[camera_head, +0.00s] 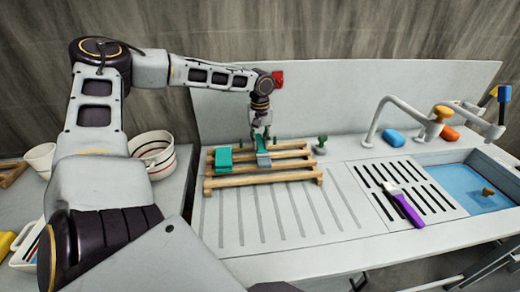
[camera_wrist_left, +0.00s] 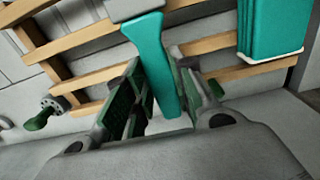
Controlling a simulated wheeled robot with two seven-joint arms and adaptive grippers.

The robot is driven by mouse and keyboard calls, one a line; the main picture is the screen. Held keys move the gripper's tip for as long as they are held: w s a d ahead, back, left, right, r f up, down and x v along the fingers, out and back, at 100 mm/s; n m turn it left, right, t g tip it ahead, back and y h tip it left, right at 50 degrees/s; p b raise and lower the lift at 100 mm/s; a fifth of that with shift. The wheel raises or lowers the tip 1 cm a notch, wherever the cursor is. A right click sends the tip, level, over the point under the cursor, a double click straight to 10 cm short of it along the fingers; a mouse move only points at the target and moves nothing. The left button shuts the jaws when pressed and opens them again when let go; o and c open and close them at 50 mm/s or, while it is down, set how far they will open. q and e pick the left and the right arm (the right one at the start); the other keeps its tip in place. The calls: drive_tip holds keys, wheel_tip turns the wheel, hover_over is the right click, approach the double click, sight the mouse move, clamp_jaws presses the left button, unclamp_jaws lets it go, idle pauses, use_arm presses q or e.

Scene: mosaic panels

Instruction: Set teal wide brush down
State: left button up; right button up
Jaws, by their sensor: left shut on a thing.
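The teal wide brush has a teal handle (camera_wrist_left: 158,65) and a grey head part (camera_wrist_left: 132,8) in the left wrist view. In the head view, its grey part (camera_head: 263,160) is over the slats of the wooden rack (camera_head: 262,180). My left gripper (camera_head: 262,136) is shut on the handle, which runs between its green-padded fingers (camera_wrist_left: 160,95) in the left wrist view. The brush's far end is cut off there, so I cannot tell whether it touches the slats. My right gripper is not in view.
A teal block (camera_head: 223,159) lies on the rack, left of the brush. A green knob-like thing (camera_head: 320,146) stands to the right. A purple-handled tool (camera_head: 408,208) lies on the drain grille. The ribbed drainboard (camera_head: 275,215) in front is clear. A blue basin (camera_head: 470,185) is right.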

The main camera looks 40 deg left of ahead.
sight(260, 143)
use_arm(q)
drive_tip(key=shift+f, duration=2)
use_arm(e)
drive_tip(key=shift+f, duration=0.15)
use_arm(q)
drive_tip(key=o, duration=0.9)
drive_tip(key=shift+o, duration=0.6)
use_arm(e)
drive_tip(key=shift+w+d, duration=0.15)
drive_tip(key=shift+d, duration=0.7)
